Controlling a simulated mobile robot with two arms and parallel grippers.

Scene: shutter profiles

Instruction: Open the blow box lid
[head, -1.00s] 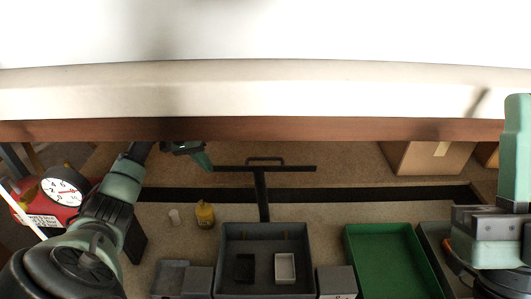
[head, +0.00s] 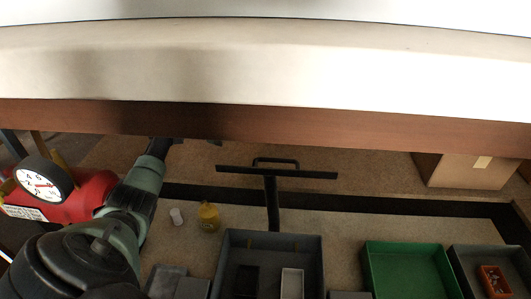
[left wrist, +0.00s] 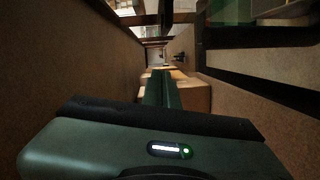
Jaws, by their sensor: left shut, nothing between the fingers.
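A large pale panel (head: 300,75) with a brown front edge (head: 300,125) spans the top of the head view. No separate lid, hinge or handle shows on it, and I cannot tell whether it is the blow box lid. My left arm reaches up from the lower left, and its far end goes behind the brown edge, so the gripper is mostly hidden there. In the left wrist view my left gripper (left wrist: 160,78) shows as green fingers, shut and empty. Whether it touches the panel cannot be seen. My right gripper is out of view.
Below are a dark T-shaped stand (head: 272,195), a grey tray (head: 310,243) with small boxes, a green tray (head: 405,270) and a dark tray (head: 470,258) holding an orange bin (head: 495,281). A yellow bottle (head: 208,216), red gauge tank (head: 85,190) and cardboard box (head: 465,172) stand around.

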